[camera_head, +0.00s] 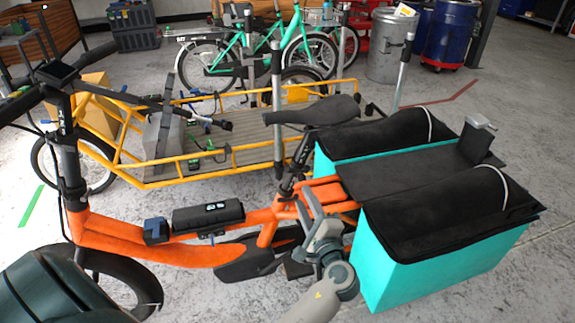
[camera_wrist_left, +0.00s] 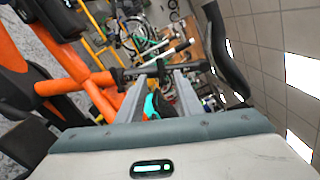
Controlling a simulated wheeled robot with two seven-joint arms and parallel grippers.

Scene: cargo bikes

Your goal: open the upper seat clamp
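The orange cargo bike has a black saddle (camera_head: 312,110) on a dark seat post (camera_head: 298,160). The clamp area is where the post meets the orange frame; the lever cannot be made out clearly. My left gripper (camera_head: 306,205) reaches up from below, close beside this area. In the left wrist view, the gripper's two grey fingers (camera_wrist_left: 163,88) stand apart with a gap between them. The dark seat post (camera_wrist_left: 165,70) runs across just beyond their tips, with the saddle (camera_wrist_left: 226,50) at right. Contact cannot be told. My right gripper cannot be made out.
Turquoise cargo bags (camera_head: 430,235) with black covers flank the bike's rear, right of my left gripper. The orange frame (camera_head: 165,250) lies to the left. A yellow cargo bike (camera_head: 200,165) stands behind. Grey floor is open at the lower right.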

